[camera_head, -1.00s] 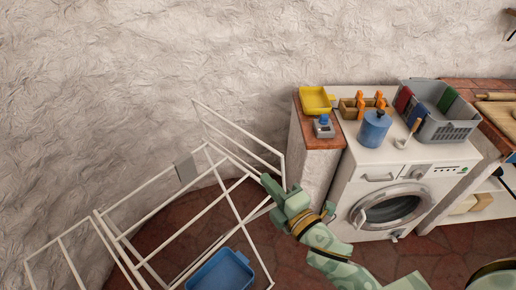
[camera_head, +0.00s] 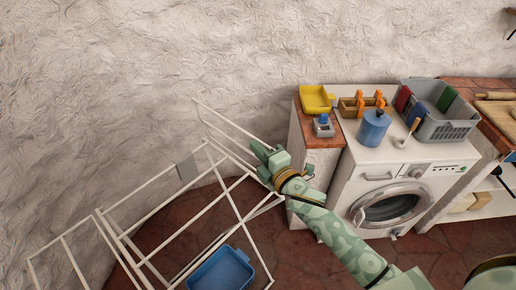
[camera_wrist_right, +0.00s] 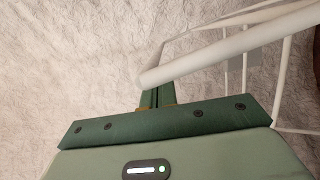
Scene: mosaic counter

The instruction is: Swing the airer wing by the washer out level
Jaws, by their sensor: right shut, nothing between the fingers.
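The white wire airer (camera_head: 165,232) stands at the lower left, on the tiled floor. Its wing by the washer (camera_head: 226,119) slopes down to the right in the head view, and its outer end is hidden behind my right gripper. I cannot tell its exact angle. My right gripper (camera_head: 257,150) is shut and empty, at the wing's outer end. In the right wrist view its closed fingers (camera_wrist_right: 157,97) are close to a thick white bar (camera_wrist_right: 225,48) that crosses over their tips; I cannot tell whether they touch. The washer (camera_head: 385,195) stands right of the wing. My left gripper is out of view.
A blue basin (camera_head: 221,272) sits low by the airer. A narrow cabinet with a brick-red top (camera_head: 322,139) stands between airer and washer. A blue jug (camera_head: 373,129) and grey crate (camera_head: 447,130) are on the washer. Rough wall is behind.

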